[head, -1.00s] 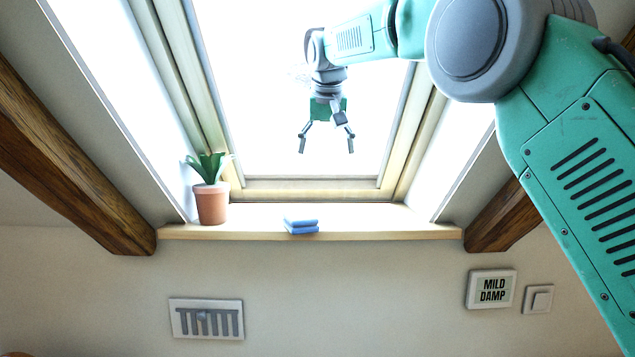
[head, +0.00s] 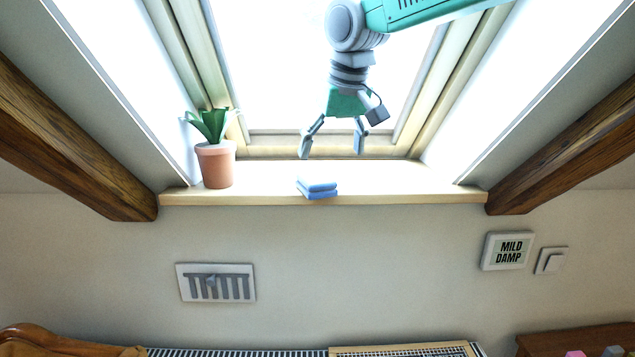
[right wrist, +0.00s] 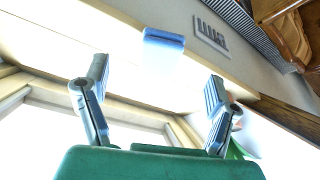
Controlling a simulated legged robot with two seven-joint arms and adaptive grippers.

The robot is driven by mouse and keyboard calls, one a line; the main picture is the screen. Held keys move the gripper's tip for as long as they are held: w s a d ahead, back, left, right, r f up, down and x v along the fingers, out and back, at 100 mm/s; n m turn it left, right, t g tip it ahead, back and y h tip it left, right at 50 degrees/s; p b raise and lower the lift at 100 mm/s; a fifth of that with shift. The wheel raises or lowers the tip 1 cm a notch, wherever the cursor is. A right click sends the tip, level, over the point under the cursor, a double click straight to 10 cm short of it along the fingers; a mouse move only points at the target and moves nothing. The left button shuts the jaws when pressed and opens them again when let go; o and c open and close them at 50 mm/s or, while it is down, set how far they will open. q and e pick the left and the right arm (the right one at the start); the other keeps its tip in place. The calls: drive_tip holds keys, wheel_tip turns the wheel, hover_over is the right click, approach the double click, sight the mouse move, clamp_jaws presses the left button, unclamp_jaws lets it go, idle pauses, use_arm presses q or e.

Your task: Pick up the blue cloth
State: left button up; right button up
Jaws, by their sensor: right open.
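The blue cloth (head: 317,188) lies folded on the wooden window sill (head: 400,198), near its middle. It also shows in the right wrist view (right wrist: 163,38), beyond the fingertips and roughly between them. My right gripper (head: 333,155) is open and empty, pointing down in front of the bright window, above the cloth and apart from it. In the right wrist view its two fingers (right wrist: 158,85) are spread wide. My left gripper is in neither view.
A potted plant (head: 216,165) stands on the sill left of the cloth. Dark wooden beams (head: 75,150) slope at both sides. A vent (head: 216,283), a "MILD DAMP" sign (head: 507,251) and a switch (head: 551,261) are on the wall below. The sill right of the cloth is clear.

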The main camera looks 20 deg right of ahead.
sight(321, 181)
drive_tip(key=x, duration=0.2)
drive_tip(key=d+x, duration=0.1)
drive_tip(key=x, duration=0.1)
drive_tip(key=shift+w+f, duration=0.25)
drive_tip(key=shift+w, duration=0.1)
drive_tip(key=shift+w+a+f+p, duration=0.1)
drive_tip(key=shift+a+f+p, duration=0.1)
drive_tip(key=shift+p, duration=0.2)
drive_tip(key=f, duration=0.1)
drive_tip(key=w+a+f, duration=0.1)
drive_tip(key=w+f+p, duration=0.1)
drive_tip(key=shift+w+a+f, duration=0.25)
drive_tip(key=shift+a+f, duration=0.15)
drive_tip(key=shift+s+d, duration=0.15)
drive_tip(key=shift+d, duration=0.1)
drive_tip(key=shift+c, duration=0.4)
drive_tip(key=shift+s+d, duration=0.1)
drive_tip(key=shift+d, duration=0.2)
drive_tip(key=c, duration=1.3)
drive_tip(key=shift+a+r, duration=0.2)
wheel_tip(321, 181, up, 9)
drive_tip(key=shift+a+f+b, duration=0.1)
drive_tip(key=shift+f+b, duration=0.05)
drive_tip(key=shift+b, duration=0.2)
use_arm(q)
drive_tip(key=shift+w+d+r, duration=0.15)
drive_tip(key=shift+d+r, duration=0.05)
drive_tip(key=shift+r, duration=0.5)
use_arm(e)
drive_tip(key=shift+r, duration=0.55)
